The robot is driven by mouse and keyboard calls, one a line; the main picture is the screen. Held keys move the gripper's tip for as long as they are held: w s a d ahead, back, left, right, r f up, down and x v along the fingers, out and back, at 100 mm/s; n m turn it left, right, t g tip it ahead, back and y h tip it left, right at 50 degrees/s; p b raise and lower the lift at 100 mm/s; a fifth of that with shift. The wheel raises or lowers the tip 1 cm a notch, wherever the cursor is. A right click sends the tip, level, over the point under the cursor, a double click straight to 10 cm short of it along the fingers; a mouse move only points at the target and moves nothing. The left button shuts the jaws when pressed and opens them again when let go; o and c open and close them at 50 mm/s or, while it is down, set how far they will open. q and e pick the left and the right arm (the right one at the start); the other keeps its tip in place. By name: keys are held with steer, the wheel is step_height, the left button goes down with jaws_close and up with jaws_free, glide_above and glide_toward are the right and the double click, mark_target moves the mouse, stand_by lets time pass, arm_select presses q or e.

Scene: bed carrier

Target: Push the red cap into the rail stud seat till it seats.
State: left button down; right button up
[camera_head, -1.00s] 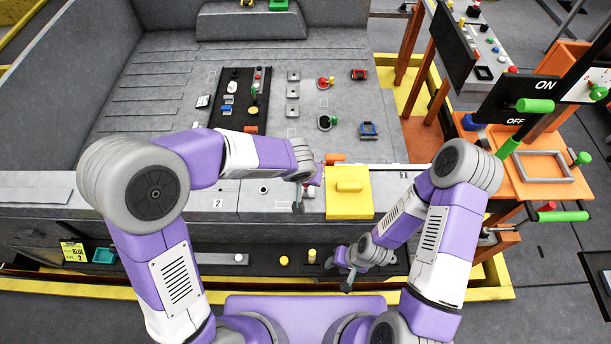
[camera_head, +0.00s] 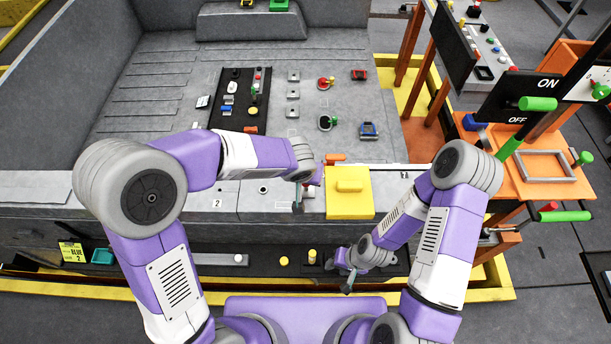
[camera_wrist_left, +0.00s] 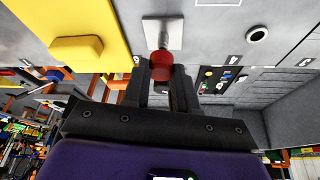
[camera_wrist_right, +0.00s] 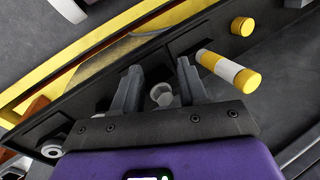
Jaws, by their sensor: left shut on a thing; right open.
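In the left wrist view the red cap (camera_wrist_left: 160,68) sits between the tips of my left gripper (camera_wrist_left: 163,74), which is shut on it. The rail stud seat (camera_wrist_left: 163,28), a pale square plate with a metal post, is directly beyond the cap. The cap is in line with the post and looks very close to it; I cannot tell whether it is seated. My right gripper (camera_head: 347,284) is open by the lower front ledge.
The yellow block (camera_head: 348,192) stands on the rail close beside my left gripper. In the right wrist view a grey round stub (camera_wrist_right: 162,95) shows between the open fingers. A yellow-and-white post (camera_wrist_right: 228,70) and a yellow knob (camera_wrist_right: 242,26) are nearby.

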mark_target(332, 273)
arm_select(q)
steer(key=shift+b, duration=0.65)
arm_select(e)
steer(key=shift+f, duration=0.7)
stand_by(0.4)
arm_select(q)
steer(key=shift+f+b, duration=0.65)
steer(key=shift+b, duration=0.2)
arm_select(e)
steer(key=shift+f, duration=0.8)
arm_select(q)
steer(key=shift+s+f, duration=0.1)
steer(key=shift+f, duration=0.05)
arm_select(e)
steer(key=shift+f, duration=0.15)
arm_select(q)
steer(key=shift+s+d+f+b, duration=0.1)
steer(key=shift+f+b, duration=0.05)
steer(key=shift+b, duration=0.3)
arm_select(e)
steer(key=shift+s+d+f, duration=0.1)
steer(key=shift+s+f, duration=0.05)
steer(key=shift+f, duration=0.05)
arm_select(q)
steer(key=shift+s, duration=0.1)
